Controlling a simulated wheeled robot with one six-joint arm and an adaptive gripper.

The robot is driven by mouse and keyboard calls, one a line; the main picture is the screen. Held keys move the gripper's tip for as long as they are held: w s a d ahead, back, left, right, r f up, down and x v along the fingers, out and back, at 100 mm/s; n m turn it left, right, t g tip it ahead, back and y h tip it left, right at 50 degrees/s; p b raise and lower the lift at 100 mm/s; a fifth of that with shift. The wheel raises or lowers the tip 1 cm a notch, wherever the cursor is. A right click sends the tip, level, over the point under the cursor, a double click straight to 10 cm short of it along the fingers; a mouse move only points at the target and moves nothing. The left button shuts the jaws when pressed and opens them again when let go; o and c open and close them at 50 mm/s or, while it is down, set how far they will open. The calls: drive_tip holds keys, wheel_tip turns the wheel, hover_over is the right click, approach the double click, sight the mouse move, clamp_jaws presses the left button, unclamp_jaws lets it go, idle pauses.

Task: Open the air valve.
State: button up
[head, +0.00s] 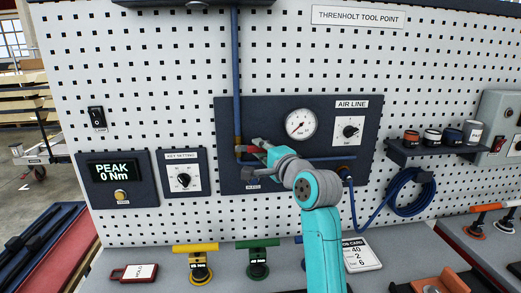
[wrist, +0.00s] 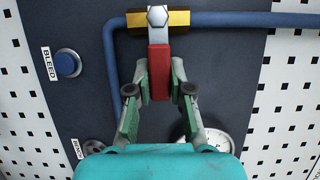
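The air valve is a brass body (wrist: 182,20) on a blue pipe, with a red lever (wrist: 158,72) on a metal stem. In the wrist view the lever stands square to the pipe. My gripper (wrist: 160,88) has one finger on each side of the red lever, close against it, and looks shut on it. In the head view my gripper (head: 257,158) reaches the left part of the dark AIR LINE panel (head: 280,115) and hides most of the valve. Only a bit of brass (head: 238,142) shows there.
A round gauge (head: 300,123) and a knob (head: 348,131) sit right of my gripper. A blue BLEED button (wrist: 67,64) is near the valve. A coiled blue hose (head: 405,192) hangs at right. Tools and a job card (head: 360,255) lie on the bench below.

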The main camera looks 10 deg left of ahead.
clamp_jaws()
wheel_tip(320, 180, up, 2)
drive_tip(key=n+h, duration=0.1)
drive_tip(key=n, duration=0.2)
drive_tip(key=shift+a+g, duration=0.15)
drive_tip(key=shift+g, duration=0.25)
drive_tip(key=n+h, duration=0.1)
drive_tip(key=a+r+n, duration=0.1)
drive_tip(key=n, duration=0.1)
drive_tip(key=r+n+h, duration=0.1)
drive_tip(key=shift+s+a+r+n+g+h, duration=0.15)
drive_tip(key=shift+s+a+n+g+h, duration=0.1)
drive_tip(key=shift+s+n+g+h, duration=0.05)
drive_tip(key=n, duration=0.1)
drive_tip(key=a+r+n+h, duration=0.1)
drive_tip(key=shift+s+a+n+h, duration=0.2)
drive_tip(key=shift+a+n+h, duration=0.1)
drive_tip(key=shift+s+a+r+n+h, duration=0.1)
drive_tip(key=shift+s+a+n+h, duration=0.05)
drive_tip(key=shift+a+n+h, duration=0.55)
drive_tip(key=shift+s+a+r+n+h, duration=0.15)
drive_tip(key=shift+a+n+h, duration=0.2)
drive_tip(key=shift+n+h, duration=0.4)
drive_tip(key=shift+f+n, duration=0.1)
drive_tip(key=shift+n, duration=0.15)
drive_tip(key=o, duration=0.9)
unclamp_jaws()
drive_tip(key=shift+c, duration=0.2)
drive_tip(key=shift+y, duration=0.25)
